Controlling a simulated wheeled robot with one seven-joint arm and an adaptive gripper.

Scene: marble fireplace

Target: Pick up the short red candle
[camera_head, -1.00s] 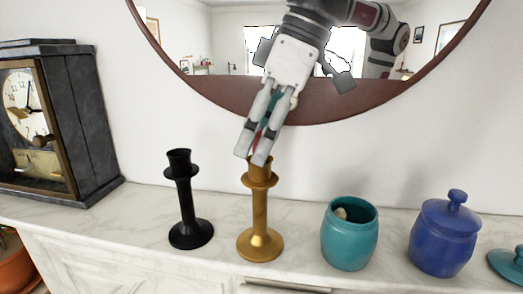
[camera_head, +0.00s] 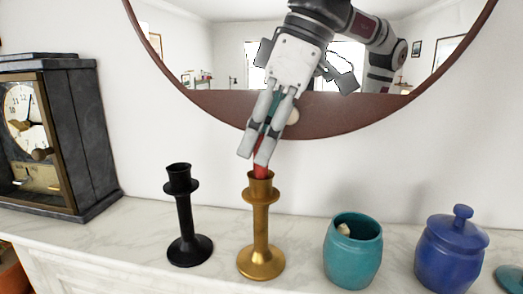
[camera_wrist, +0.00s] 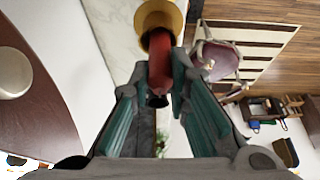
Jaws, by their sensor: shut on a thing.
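A short red candle (camera_head: 261,171) stands at the top of the gold candlestick (camera_head: 260,225), its lower end at or in the cup. My gripper (camera_head: 259,156) is above the candlestick, with its fingers shut around the candle's upper part. In the wrist view the red candle (camera_wrist: 160,62) lies between the fingertips (camera_wrist: 160,88), with its dark wick end toward the camera. The gold cup (camera_wrist: 160,18) is just beyond it. Whether the candle's base is clear of the cup is hard to tell.
A black candlestick (camera_head: 187,220) stands to the left, empty. A teal jar (camera_head: 353,255), open, and a blue lidded jar (camera_head: 449,250) stand to the right. A dark clock (camera_head: 60,140) is at far left. The round mirror (camera_head: 225,108) hangs behind my gripper.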

